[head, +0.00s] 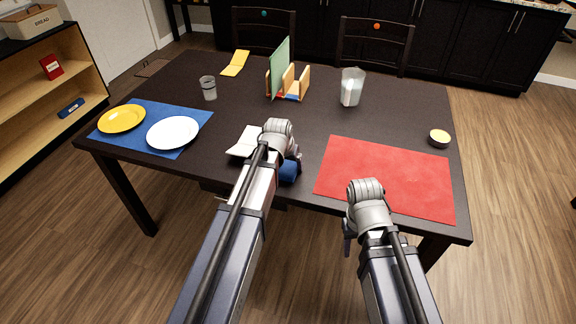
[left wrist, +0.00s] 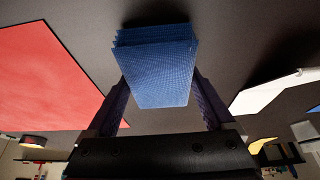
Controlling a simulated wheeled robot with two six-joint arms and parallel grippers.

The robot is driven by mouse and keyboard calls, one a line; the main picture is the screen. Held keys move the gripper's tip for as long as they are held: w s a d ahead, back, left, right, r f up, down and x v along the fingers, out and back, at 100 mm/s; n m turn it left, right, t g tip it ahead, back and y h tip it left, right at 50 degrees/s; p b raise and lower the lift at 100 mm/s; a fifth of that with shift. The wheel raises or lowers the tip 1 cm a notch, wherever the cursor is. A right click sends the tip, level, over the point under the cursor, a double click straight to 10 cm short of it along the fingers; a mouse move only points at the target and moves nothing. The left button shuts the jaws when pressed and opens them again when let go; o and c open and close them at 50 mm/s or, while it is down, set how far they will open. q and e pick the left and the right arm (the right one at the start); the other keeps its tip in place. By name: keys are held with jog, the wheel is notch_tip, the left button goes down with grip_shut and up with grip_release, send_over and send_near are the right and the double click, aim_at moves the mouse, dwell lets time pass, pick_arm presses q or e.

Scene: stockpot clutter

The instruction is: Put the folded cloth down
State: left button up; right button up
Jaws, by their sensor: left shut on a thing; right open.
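The folded cloth is blue. In the head view the folded cloth (head: 289,171) shows only in part, beside my left wrist near the table's front edge. In the left wrist view the layered folded cloth (left wrist: 155,72) sits between the two fingers of my left gripper (left wrist: 160,88), which is shut on it. A dark shadow lies on the table beyond it; I cannot tell whether the cloth touches the table. My right gripper (head: 348,240) is open, by the table's front edge below the red mat; its fingers are mostly hidden by the wrist.
The red mat (head: 385,172) lies right of the cloth, a white folded sheet (head: 243,143) left of it. A blue mat (head: 186,118) carries yellow and white plates. A rack (head: 304,82), a glass (head: 208,88), a pitcher (head: 352,87) and a small bowl (head: 439,138) stand farther back.

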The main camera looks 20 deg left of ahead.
pick_arm(q)
jog(key=shift+f, duration=0.15)
jog(key=o, duration=0.9)
jog(key=shift+r, duration=0.25)
jog(key=p+v, duration=1.1)
jog(key=v, duration=0.1)
jog(key=s+d+m+g, duration=0.1)
jog(key=s+d, duration=0.3)
jog(key=s, duration=0.2)
jog(key=s+d+f+m+g+y, duration=0.1)
jog(key=s+d+g, duration=0.1)
jog(key=s+d, duration=0.3)
jog(key=s+d+m+g, duration=0.1)
jog(key=s+d, duration=0.3)
jog(key=s, duration=0.4)
jog(key=shift+s+d+f+g+y, duration=0.25)
jog(key=shift+f+g+y, duration=0.1)
jog(key=shift+g, duration=0.15)
